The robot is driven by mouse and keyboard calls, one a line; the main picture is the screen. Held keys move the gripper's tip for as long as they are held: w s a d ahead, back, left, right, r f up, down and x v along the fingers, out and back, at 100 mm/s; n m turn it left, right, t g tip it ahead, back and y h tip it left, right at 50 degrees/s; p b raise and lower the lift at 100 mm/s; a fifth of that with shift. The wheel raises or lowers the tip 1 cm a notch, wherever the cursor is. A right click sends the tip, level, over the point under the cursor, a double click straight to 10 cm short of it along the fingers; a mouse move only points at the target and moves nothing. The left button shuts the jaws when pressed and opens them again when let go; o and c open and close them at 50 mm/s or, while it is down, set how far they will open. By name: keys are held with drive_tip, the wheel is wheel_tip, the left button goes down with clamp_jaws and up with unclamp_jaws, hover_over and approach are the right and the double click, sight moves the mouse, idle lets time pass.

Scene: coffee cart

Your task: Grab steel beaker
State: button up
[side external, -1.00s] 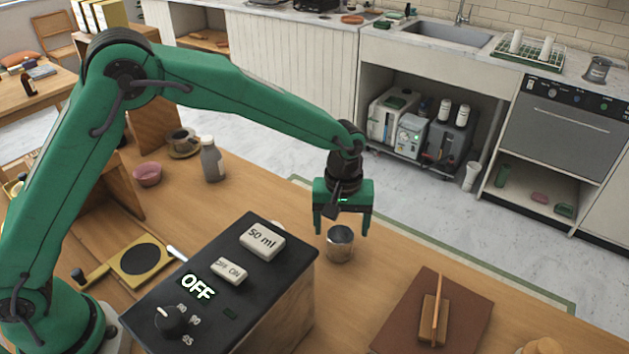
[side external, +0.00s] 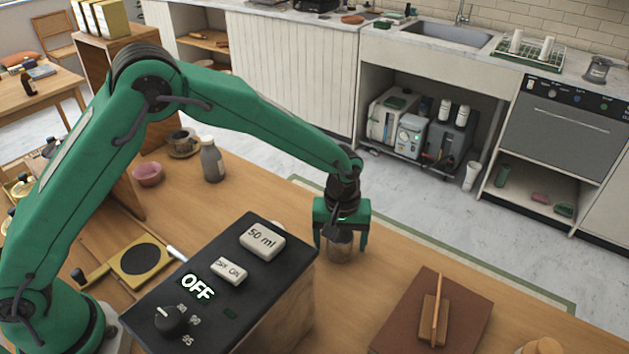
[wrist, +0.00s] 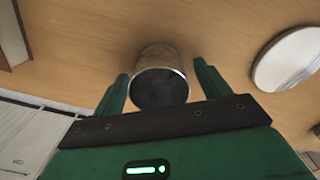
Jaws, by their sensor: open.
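The steel beaker (side external: 341,250) stands upright on the wooden table, just right of the black control box. In the wrist view the beaker (wrist: 160,80) lies between my two green fingers, with its dark open mouth facing the camera. My gripper (side external: 341,248) is above and around the beaker, pointing down, with one finger on each side. The fingers are open, and the wrist view shows a gap between them and the beaker. The gripper body hides the beaker's upper part in the side view.
The black control box (side external: 215,285) with an OFF display stands close left of the beaker. A brown board (side external: 465,310) with a wooden tool lies to the right. A grey bottle (side external: 212,163) and a pink bowl (side external: 149,174) stand farther left. The table's far edge is behind the beaker.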

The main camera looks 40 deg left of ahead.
drive_tip(key=c, duration=1.1)
drive_tip(key=shift+o, duration=0.2)
wheel_tip(320, 180, up, 10)
idle(0.3)
